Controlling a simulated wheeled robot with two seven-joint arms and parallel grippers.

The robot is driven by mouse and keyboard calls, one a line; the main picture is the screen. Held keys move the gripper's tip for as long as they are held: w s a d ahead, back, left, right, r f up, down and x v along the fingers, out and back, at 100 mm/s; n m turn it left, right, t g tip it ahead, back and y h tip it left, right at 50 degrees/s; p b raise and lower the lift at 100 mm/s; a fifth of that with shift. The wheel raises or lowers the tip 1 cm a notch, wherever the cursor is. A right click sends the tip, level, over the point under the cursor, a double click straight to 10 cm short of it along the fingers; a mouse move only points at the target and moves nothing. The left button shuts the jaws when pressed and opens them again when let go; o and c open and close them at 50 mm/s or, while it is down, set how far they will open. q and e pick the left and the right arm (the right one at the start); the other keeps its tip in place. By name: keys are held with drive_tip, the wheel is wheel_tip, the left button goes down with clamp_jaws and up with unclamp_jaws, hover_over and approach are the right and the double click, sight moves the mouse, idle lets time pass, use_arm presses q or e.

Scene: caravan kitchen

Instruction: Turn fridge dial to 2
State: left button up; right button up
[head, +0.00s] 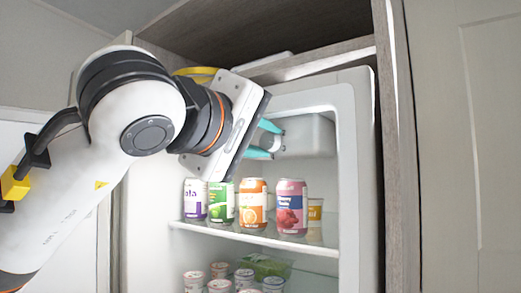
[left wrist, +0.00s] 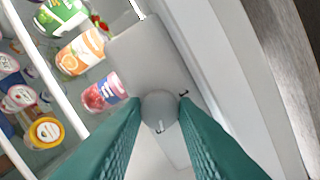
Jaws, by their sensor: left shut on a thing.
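The fridge dial (left wrist: 160,106) is a round grey knob with a small pale mark, on the grey box (head: 308,136) at the top right inside the open fridge. My left gripper (head: 274,139) reaches in from the left with its teal fingers at this box. In the left wrist view, its fingertips (left wrist: 159,100) stand on either side of the dial and are shut on it. The numbers on the dial cannot be read. My right gripper is in neither view.
Several cans, one of them orange (head: 253,203), stand on the upper glass shelf (head: 255,239) below the gripper. Several small pots (head: 219,285) sit on the shelf below. The fridge's right wall (head: 356,190) and the wooden cabinet edge (head: 398,150) are close on the right.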

use_arm(q)
drive_tip(key=n+b, duration=0.3)
drive_tip(key=n, duration=0.1)
drive_tip(key=shift+f, duration=0.15)
drive_tip(key=n+g+b, duration=0.1)
drive_tip(key=n+b, duration=0.1)
drive_tip(key=n, duration=0.2)
drive_tip(key=shift+n, duration=0.4)
drive_tip(key=shift+r, duration=0.2)
drive_tip(key=o, duration=0.7)
drive_tip(key=shift+a, duration=0.1)
drive_tip(key=b+v, duration=0.3)
drive_tip(key=v, duration=0.9)
drive_tip(key=shift+w+a+b, duration=0.1)
drive_tip(key=shift+a+b, duration=0.05)
drive_tip(key=shift+b, duration=0.25)
drive_tip(key=shift+f, duration=0.1)
